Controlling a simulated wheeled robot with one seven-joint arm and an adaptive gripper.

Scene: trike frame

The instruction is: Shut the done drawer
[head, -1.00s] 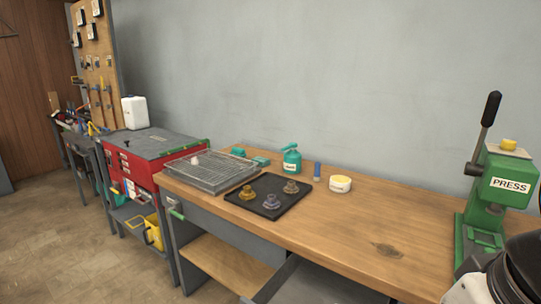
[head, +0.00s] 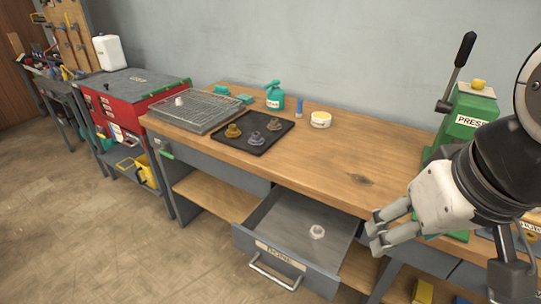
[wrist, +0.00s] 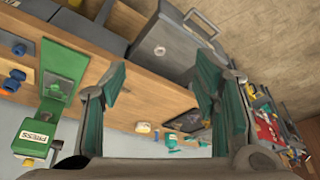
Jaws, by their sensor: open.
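The done drawer (head: 262,234) is a grey drawer pulled out from under the wooden bench. Its front bears a label and a bar handle (head: 274,276). A pale ring-like part (head: 317,232) lies inside on the drawer floor. The drawer also shows at the top of the wrist view (wrist: 172,62), with its handle (wrist: 203,22) on the far side. My gripper (head: 375,232) is open and empty, to the right of the drawer and apart from the handle. Its two fingers (wrist: 160,95) frame the bench edge in the wrist view.
A red cabinet (head: 125,108) is at left. Floor before the drawer is clear.

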